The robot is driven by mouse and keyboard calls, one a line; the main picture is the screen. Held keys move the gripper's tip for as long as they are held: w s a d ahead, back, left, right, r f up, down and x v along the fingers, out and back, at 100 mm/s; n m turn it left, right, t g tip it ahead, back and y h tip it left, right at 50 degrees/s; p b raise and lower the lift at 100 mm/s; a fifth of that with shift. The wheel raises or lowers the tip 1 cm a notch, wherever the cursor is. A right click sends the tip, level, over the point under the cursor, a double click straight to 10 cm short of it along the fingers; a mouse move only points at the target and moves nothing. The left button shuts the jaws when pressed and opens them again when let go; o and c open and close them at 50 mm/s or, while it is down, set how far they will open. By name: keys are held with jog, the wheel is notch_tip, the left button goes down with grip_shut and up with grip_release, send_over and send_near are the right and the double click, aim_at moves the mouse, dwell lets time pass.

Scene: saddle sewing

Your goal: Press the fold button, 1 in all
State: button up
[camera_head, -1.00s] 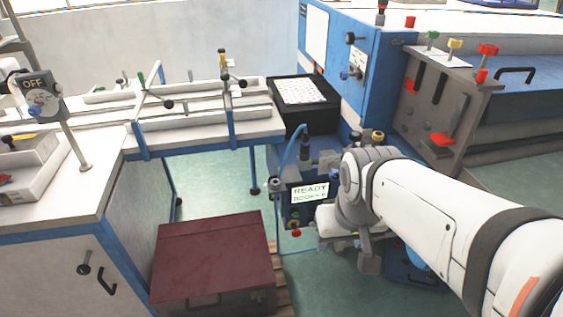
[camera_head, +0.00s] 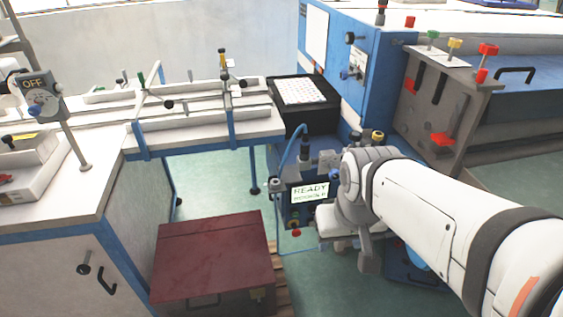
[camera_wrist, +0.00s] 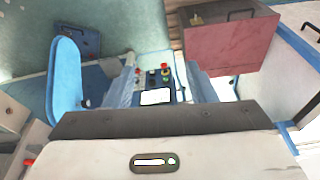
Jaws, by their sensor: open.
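A blue machine's control panel (camera_head: 306,205) carries a lit screen (camera_head: 310,192) reading READY, with a second line too blurred to read. Below the screen are small buttons, including a red one (camera_head: 296,233). The wrist view shows the panel's white screen (camera_wrist: 157,97) and several red, black and green buttons (camera_wrist: 154,77). Their labels are too small to read, so I cannot tell which is the fold button. My gripper (camera_wrist: 160,80) is open and empty, its fingers on either side of the panel in the wrist view. In the head view my wrist is just right of the panel and hides the fingertips.
A dark red box (camera_head: 212,255) stands on the floor left of the panel. A white worktable (camera_head: 80,205) is at the left, with a knob marked OFF (camera_head: 38,97). A large blue machine (camera_head: 340,70) stands behind.

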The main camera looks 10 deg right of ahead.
grip_shut()
dwell(0.3)
dwell(1.1)
